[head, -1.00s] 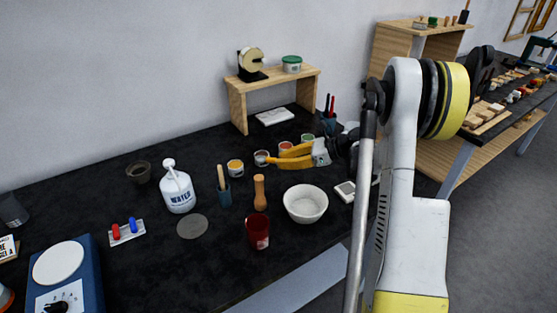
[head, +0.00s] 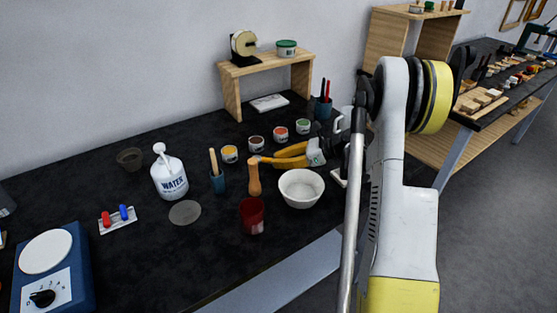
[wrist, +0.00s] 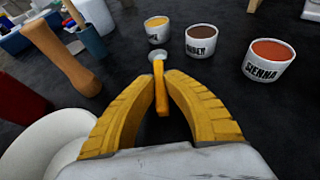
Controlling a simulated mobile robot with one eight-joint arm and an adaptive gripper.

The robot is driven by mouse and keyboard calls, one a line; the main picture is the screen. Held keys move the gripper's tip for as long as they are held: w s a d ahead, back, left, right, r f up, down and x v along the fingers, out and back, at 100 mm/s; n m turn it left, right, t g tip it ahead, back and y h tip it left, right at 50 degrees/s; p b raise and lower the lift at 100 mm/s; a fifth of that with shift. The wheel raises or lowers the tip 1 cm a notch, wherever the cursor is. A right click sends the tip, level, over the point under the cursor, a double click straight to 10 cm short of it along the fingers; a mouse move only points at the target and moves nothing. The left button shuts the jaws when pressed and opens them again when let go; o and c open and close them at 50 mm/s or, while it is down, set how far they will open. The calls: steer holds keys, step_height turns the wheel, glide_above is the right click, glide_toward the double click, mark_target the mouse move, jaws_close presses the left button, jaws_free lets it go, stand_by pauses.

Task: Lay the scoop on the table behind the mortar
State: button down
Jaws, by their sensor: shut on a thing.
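The scoop (wrist: 159,75) has an orange handle and a small silvery bowl. My gripper (wrist: 162,82) is shut on its handle, with the bowl pointing away from me in the wrist view. In the head view my gripper (head: 258,161) reaches in from the right, behind the white mortar (head: 301,188) and beside the top of the wooden pestle (head: 254,179). The mortar's rim also shows at the lower left of the wrist view (wrist: 45,150). The scoop is hard to make out in the head view. Whether it touches the table is unclear.
Several paint pots, such as the umber pot (wrist: 201,40) and the sienna pot (wrist: 268,62), stand behind my gripper. A red cup (head: 251,215) and a blue brush holder (head: 217,182) stand left of the mortar. Dark bare table (head: 150,255) lies at the front left.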

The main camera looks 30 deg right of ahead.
steer(key=shift+f+b, duration=0.5)
steer(key=shift+f, duration=0.1)
steer(key=c, duration=1.4)
jaws_free()
steer(key=shift+c, duration=0.2)
step_height(320, 180, up, 10)
steer(key=shift+r, duration=0.1)
